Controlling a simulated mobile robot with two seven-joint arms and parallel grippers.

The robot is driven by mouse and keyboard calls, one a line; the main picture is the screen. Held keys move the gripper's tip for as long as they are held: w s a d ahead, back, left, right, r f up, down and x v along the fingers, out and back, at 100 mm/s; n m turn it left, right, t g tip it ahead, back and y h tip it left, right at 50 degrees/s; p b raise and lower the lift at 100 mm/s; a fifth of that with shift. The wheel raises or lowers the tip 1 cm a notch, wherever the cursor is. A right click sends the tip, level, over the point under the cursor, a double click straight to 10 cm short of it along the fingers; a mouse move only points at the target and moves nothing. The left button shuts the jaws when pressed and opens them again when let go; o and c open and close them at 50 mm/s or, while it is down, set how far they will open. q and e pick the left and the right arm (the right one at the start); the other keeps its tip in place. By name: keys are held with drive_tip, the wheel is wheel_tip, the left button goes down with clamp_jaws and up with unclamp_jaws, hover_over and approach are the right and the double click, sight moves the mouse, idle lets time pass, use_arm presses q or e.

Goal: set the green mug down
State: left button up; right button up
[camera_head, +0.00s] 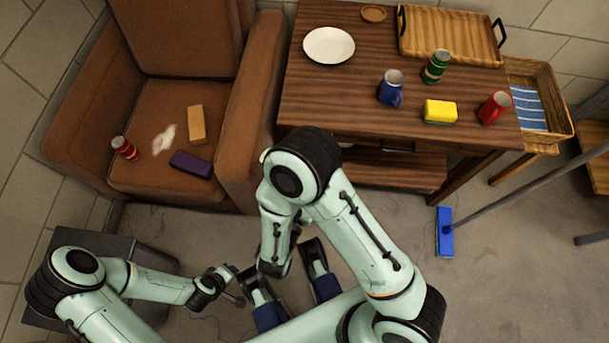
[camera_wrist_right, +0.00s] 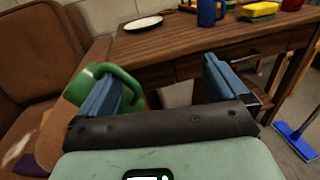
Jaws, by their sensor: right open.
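The green mug (camera_wrist_right: 77,88) shows in the right wrist view, tilted, with its handle toward the left finger in that picture. That finger covers part of it. I cannot tell what it rests on, and I do not see it in the head view, where my arm may hide it. My right gripper (camera_wrist_right: 163,80) is open, its blue fingers wide apart with nothing between them. The mug is beside and beyond the left finger. My left arm (camera_head: 150,285) comes in low from the left in the head view; the state of its fingers is unclear.
The wooden table (camera_head: 340,85) holds a white plate (camera_head: 328,45), blue mug (camera_head: 390,86), green can (camera_head: 437,66), sponge (camera_head: 440,111), red mug (camera_head: 496,107) and tray (camera_head: 450,36). A brown armchair (camera_head: 180,45) stands left. A blue mop head (camera_head: 445,232) is on the floor.

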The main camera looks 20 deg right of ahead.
drive_tip(key=shift+c, duration=0.3)
clamp_jaws()
